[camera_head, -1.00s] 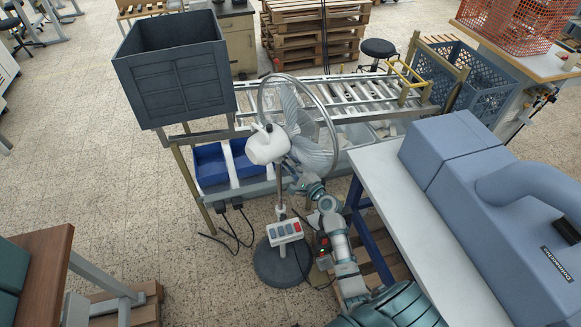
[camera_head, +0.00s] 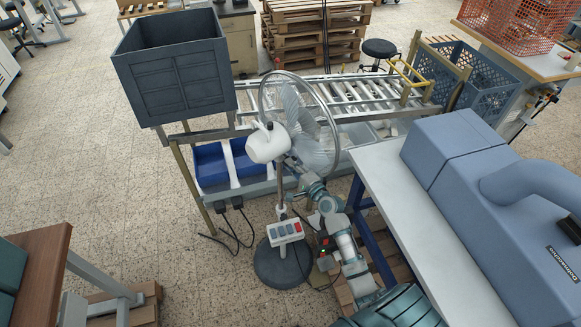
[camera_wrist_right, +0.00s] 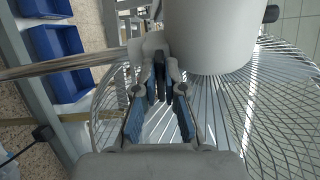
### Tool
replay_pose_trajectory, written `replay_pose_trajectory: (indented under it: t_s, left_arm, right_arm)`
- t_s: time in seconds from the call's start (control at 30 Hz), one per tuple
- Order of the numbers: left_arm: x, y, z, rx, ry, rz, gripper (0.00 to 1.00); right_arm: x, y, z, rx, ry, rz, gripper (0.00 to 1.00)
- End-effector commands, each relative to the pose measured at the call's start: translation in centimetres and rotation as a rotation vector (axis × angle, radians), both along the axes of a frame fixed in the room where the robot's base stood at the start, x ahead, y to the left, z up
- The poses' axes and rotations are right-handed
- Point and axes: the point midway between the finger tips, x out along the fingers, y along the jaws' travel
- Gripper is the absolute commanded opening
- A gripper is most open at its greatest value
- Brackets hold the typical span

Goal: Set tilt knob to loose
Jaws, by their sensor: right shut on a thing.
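A standing fan has a white motor housing (camera_head: 268,143), a round wire guard (camera_head: 318,145) and a thin pole with a red-buttoned control box (camera_head: 285,233). My right gripper (camera_head: 291,165) is at the neck of the fan, just below and right of the housing. In the right wrist view my right gripper (camera_wrist_right: 160,88) has its blue-padded fingers shut around a narrow dark piece, which looks like the tilt knob (camera_wrist_right: 160,70). The white housing (camera_wrist_right: 210,35) is right above it. The knob is too small to tell in the head view, and its setting does not show. My left gripper is not in view.
A roller conveyor (camera_head: 350,97) with blue bins (camera_head: 210,165) below stands behind the fan. A grey-topped table (camera_head: 400,205) with a blue-grey machine (camera_head: 470,165) is close on the right. The floor left of the fan is free.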

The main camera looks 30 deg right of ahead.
Motion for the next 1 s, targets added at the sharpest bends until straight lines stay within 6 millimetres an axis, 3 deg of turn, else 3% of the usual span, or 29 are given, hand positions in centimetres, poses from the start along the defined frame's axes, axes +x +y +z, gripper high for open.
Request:
replay_pose_trajectory:
  t_s: [0.03, 0.77, 0.8, 0.83, 1.0]
  left_arm:
    - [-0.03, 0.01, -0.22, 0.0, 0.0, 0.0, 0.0]
    - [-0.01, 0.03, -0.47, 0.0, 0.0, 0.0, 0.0]
    - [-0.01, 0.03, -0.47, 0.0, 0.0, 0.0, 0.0]
    - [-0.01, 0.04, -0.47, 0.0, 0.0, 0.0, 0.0]
    - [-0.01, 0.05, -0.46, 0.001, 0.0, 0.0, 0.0]
  right_arm:
    - [-0.17, -0.03, -1.0, -0.025, 0.016, 0.002, 0.0]
    - [-0.16, -0.04, -0.91, -0.133, 0.003, 0.002, 0.0]
    - [-0.16, -0.04, -0.91, -0.133, 0.002, 0.002, 0.14]
    - [-0.16, -0.03, -0.9, -0.133, 0.002, 0.002, 0.2]
    - [-0.12, -0.03, -0.66, -0.133, -0.003, 0.001, 0.2]
